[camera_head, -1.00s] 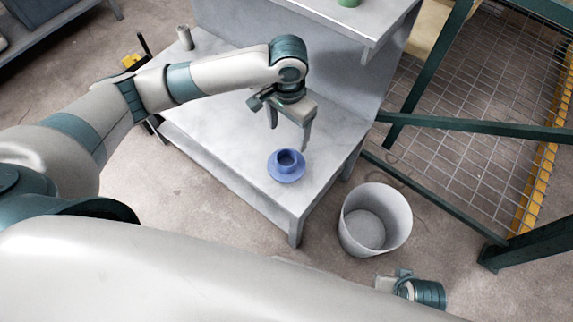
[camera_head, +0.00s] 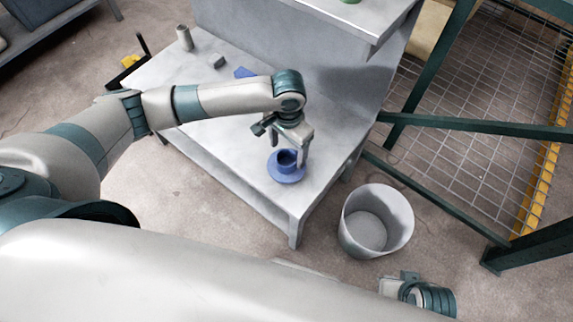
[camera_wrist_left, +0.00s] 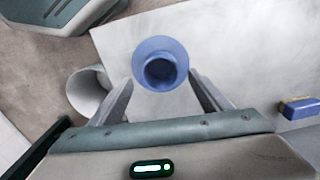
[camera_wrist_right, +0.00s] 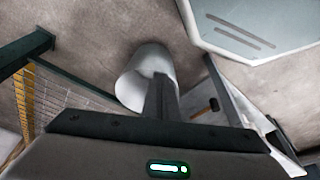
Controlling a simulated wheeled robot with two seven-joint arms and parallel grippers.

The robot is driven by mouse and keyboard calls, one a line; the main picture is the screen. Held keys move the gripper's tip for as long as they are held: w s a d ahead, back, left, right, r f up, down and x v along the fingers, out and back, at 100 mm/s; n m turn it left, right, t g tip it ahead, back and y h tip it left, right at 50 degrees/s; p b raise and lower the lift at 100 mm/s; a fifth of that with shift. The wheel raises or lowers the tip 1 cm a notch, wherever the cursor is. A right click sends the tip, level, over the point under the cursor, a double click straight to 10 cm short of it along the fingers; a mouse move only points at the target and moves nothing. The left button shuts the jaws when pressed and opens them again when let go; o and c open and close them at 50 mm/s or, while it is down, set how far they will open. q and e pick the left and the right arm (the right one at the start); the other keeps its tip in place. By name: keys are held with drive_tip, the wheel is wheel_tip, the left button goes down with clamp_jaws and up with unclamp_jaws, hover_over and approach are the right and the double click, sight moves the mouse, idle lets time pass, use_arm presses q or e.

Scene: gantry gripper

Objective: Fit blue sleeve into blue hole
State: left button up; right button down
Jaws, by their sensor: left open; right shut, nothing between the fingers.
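The blue sleeve (camera_head: 287,174), a short hollow cylinder with a wide round flange, stands upright on the grey table, flange down. In the left wrist view the sleeve (camera_wrist_left: 160,50) shows from above with its dark opening. My left gripper (camera_head: 287,146) is open just above it, its fingers (camera_wrist_left: 160,82) pointing down toward either side of the sleeve; contact cannot be told. A blue block (camera_head: 244,72) lies farther back on the table, partly behind my left arm; it also shows in the left wrist view (camera_wrist_left: 299,108). No blue hole can be made out. My right gripper (camera_wrist_right: 160,92) is shut and empty, away from the table.
A grey bin (camera_head: 350,237) stands on the floor right of the table (camera_head: 265,205). A grey cylinder (camera_head: 184,39) and a small grey block (camera_head: 216,61) are at the table's far left. A raised shelf (camera_head: 330,18) is behind; a green mesh-panelled frame (camera_head: 440,121) stands right.

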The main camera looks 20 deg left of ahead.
sight(286, 165)
use_arm(q)
drive_tip(key=shift+s+a+f+b, duration=0.1)
drive_tip(key=shift+f+b, duration=0.1)
drive_tip(key=shift+f, duration=1.1)
drive_tip(key=shift+a+f+b, duration=0.1)
drive_tip(key=shift+f+b, duration=0.1)
drive_tip(key=shift+f, duration=1.05)
drive_tip(key=c, duration=1.3)
